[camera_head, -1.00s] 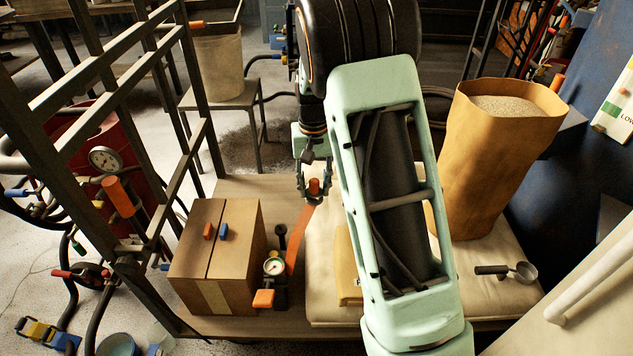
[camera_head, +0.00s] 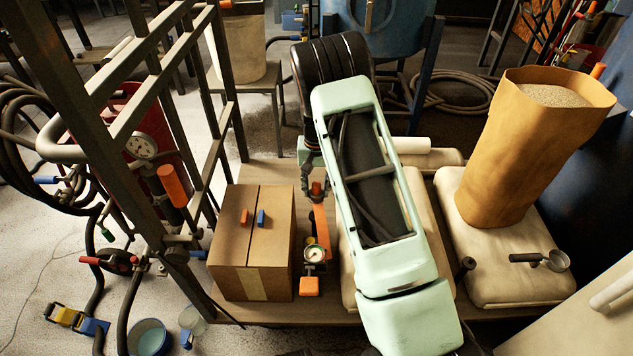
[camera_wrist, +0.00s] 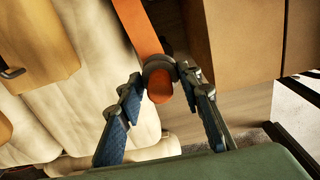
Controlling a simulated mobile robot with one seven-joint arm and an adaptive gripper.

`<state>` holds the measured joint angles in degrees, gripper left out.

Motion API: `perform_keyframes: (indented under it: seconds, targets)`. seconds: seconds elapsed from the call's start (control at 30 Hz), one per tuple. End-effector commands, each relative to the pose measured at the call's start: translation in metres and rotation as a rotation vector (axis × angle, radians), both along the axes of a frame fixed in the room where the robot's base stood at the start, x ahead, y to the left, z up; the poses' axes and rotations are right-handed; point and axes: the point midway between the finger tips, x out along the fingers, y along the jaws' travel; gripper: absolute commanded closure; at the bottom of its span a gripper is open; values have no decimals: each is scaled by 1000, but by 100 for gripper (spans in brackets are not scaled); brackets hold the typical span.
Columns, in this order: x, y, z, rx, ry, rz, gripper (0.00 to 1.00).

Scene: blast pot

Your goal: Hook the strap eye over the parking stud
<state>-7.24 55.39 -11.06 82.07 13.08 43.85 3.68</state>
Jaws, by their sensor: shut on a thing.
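The orange strap (camera_head: 321,228) runs from a small valve with a gauge up to my gripper (camera_head: 317,192). In the wrist view my gripper (camera_wrist: 161,88) is shut on the strap eye, a dark ring (camera_wrist: 158,65) with an orange tab (camera_wrist: 160,87). The strap (camera_wrist: 137,27) leads away from the ring toward the top. The eye is held above the bench, right of the cardboard box. A short dark post (camera_head: 465,267) stands right of my arm; I cannot tell if it is the parking stud. No stud shows inside the ring.
The cardboard box (camera_head: 250,245) stands close left of the strap. The gauge (camera_head: 314,253) and an orange handle (camera_head: 309,286) are in front. A tall paper sack (camera_head: 520,150) and a scoop (camera_head: 552,260) rest at right. A metal frame (camera_head: 150,150) rises at left.

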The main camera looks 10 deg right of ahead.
Motion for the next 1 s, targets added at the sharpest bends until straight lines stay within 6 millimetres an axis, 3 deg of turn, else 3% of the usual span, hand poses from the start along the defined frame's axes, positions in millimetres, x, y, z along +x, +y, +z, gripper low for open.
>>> perform_keyframes:
  seconds: [0.67, 1.0]
  targets:
    - [2, -1, -9, 0, -1, -1, 90]
    - [2, 0, -28, 0, -1, -1, 90]
